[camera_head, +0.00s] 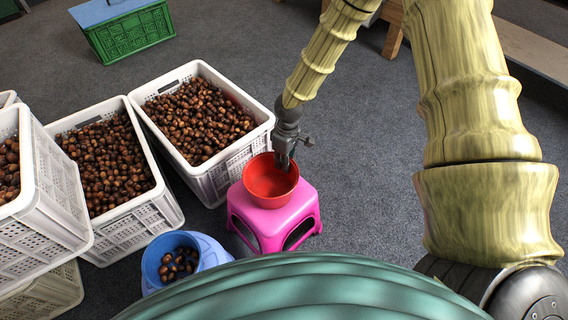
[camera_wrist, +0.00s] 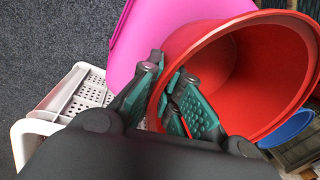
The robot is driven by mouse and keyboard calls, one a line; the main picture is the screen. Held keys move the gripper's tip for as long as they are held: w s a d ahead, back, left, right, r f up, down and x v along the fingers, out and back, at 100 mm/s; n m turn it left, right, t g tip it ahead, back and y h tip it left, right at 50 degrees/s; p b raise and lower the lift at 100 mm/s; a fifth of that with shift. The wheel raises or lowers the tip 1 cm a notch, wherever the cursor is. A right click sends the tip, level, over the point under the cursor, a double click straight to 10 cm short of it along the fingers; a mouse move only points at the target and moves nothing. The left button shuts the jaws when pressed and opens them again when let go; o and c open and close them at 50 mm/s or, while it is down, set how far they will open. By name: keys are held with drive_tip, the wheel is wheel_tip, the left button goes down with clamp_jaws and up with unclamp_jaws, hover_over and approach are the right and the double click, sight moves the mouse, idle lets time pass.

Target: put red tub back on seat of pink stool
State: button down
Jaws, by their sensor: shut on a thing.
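The red tub (camera_head: 268,184) is at the seat of the pink stool (camera_head: 278,221) in the head view, open side up, and it looks empty. Whether its base touches the seat is hidden by the tub itself. My gripper (camera_head: 283,163) is at the tub's far rim. In the wrist view the tub (camera_wrist: 268,62) fills the right side, and my gripper (camera_wrist: 172,100) is shut on its wall, one finger inside and one outside. The pink stool (camera_wrist: 165,30) shows behind the tub there.
White crates of chestnuts stand to the left, the nearest crate (camera_head: 222,176) close beside the stool. A blue bucket (camera_head: 205,248) with some chestnuts stands at the front left. A green crate (camera_head: 130,35) is far back. Grey floor right of the stool is clear.

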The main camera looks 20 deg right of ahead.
drive_tip(key=shift+f, duration=0.1)
drive_tip(key=c, duration=2.1)
unclamp_jaws()
drive_tip(key=o, duration=0.5)
drive_tip(key=shift+c, duration=0.2)
wheel_tip(320, 180, up, 12)
drive_tip(key=w+d+p, duration=0.1)
drive_tip(key=p, duration=0.3)
drive_tip(key=shift+d, duration=0.2)
